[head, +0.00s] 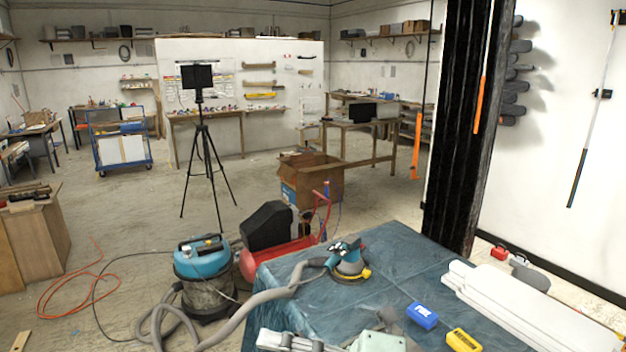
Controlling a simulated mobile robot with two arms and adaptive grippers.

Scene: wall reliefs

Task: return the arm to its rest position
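Neither of my grippers can be made out in the head view. At the bottom edge, pale grey and light green parts are cut off by the frame. I cannot tell whether they belong to my arm, and no fingertips show clearly on them. Just beyond them is a table under a blue-green plastic sheet (310,306). A sander (348,262) with a blue body lies on it, joined to a grey hose. A blue block (422,316) and a yellow block (464,341) lie at the near right.
White boards (530,312) lie at the right. A dark post (457,130) rises behind the table. A blue vacuum (203,272), a red compressor (280,246), an orange cable (70,292) and a tripod (204,150) stand or lie on the floor. The middle floor is partly clear.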

